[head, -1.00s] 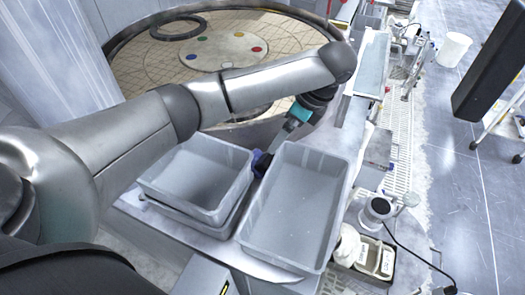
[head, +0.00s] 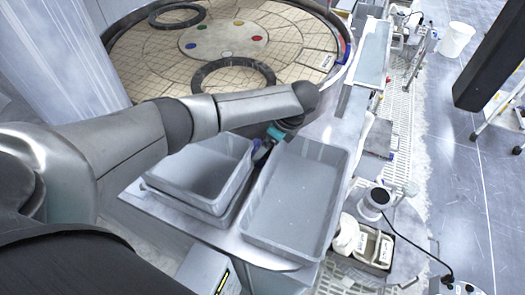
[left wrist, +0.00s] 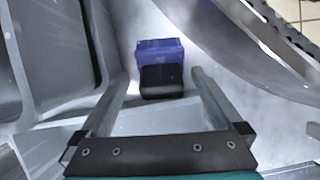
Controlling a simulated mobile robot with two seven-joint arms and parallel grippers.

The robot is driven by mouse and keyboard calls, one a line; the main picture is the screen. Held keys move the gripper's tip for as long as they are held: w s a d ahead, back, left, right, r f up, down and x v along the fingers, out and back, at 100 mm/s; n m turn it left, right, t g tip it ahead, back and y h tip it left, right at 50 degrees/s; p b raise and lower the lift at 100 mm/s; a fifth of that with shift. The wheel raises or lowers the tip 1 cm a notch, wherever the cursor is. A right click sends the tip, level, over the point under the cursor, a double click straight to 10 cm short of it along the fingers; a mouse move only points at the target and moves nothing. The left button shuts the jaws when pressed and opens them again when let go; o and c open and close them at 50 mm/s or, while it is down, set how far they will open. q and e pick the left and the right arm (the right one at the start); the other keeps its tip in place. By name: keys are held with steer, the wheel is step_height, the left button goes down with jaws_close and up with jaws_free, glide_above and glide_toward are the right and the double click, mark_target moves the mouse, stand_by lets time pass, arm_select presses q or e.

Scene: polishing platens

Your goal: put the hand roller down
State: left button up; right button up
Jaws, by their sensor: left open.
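The hand roller, seen as a blue block with a black part (left wrist: 161,80), rests on the pale grey surface in the left wrist view. It lies between and just beyond the spread fingers of my left gripper (left wrist: 160,92), with clear gaps on both sides. In the head view my left gripper (head: 266,146) points down at the narrow gap between two grey trays. A bit of blue shows at its fingertips there, and the rest of the roller is hidden. My right gripper is not in view.
A stacked pair of grey trays (head: 243,186) stands left of the gripper and a larger grey tray (head: 247,229) right of it, leaving little room between. The round platen (head: 215,72) with dark rings (head: 270,77) lies behind. A small caddy (head: 377,262) stands at the right.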

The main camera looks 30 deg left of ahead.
arm_select(q)
steer(key=shift+x, duration=1.4)
steer(key=shift+c, duration=0.2)
steer(key=shift+w+r, duration=0.1)
jaws_close()
steer(key=shift+r, duration=0.1)
step_height(320, 180, up, 20)
steer(key=p, duration=0.2)
